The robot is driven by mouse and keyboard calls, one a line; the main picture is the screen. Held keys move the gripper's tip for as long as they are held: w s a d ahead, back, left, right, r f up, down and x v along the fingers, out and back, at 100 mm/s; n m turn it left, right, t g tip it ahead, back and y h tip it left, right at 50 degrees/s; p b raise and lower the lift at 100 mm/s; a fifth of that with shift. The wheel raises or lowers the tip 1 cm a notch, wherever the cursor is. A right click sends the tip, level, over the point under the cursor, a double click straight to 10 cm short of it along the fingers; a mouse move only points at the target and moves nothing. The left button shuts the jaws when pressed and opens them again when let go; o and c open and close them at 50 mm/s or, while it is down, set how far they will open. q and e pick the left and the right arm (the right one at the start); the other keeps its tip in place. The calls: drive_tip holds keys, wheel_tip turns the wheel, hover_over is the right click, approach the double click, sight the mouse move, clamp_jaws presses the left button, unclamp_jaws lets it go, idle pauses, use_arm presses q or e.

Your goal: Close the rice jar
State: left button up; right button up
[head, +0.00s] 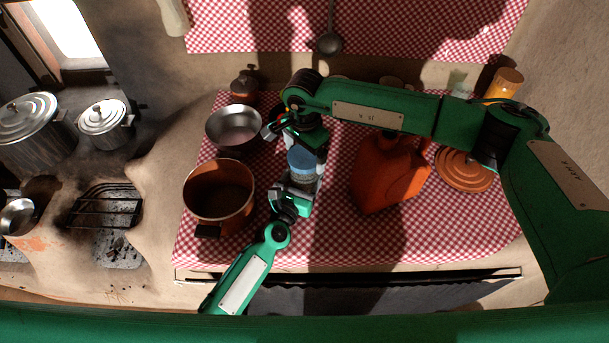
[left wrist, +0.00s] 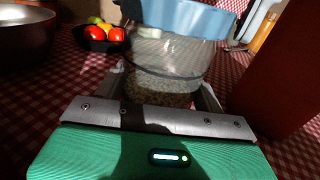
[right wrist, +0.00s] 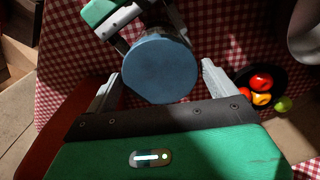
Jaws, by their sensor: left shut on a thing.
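The rice jar (head: 302,178) is a clear jar with a blue lid (head: 301,160) on top. In the left wrist view grains fill the lower part of the jar (left wrist: 160,72), and the lid (left wrist: 185,16) sits over its mouth; I cannot tell how tight it is. My left gripper (head: 297,188) is shut on the jar body, one finger on each side. My right gripper (right wrist: 161,75) comes from above, open, with its fingers on either side of the round lid (right wrist: 160,68). Small gaps show between fingers and lid in the right wrist view.
An orange-red jerrycan (head: 385,178) stands right of the jar. A copper pot (head: 220,218) and a steel bowl (head: 234,145) stand left. A dark bowl of fruit (right wrist: 246,74) is near. A woven orange mat (head: 462,184) lies right. The cloth's front right is clear.

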drive_tip(key=c, duration=0.7)
drive_tip(key=m, duration=0.4)
drive_tip(key=shift+m, duration=0.4)
drive_tip(key=o, duration=1.1)
drive_tip(key=shift+c, duration=0.2)
drive_tip(key=shift+r, duration=2.25)
drive_tip(key=m, duration=0.2)
drive_tip(key=r+m, duration=0.1)
drive_tip(key=m, duration=0.3)
drive_tip(key=shift+a+r, duration=0.15)
drive_tip(key=shift+r, duration=0.2)
drive_tip(key=m, duration=0.3)
drive_tip(key=shift+r, duration=0.4)
drive_tip(key=m, duration=0.2)
drive_tip(key=r+m, duration=0.1)
drive_tip(key=m, duration=0.1)
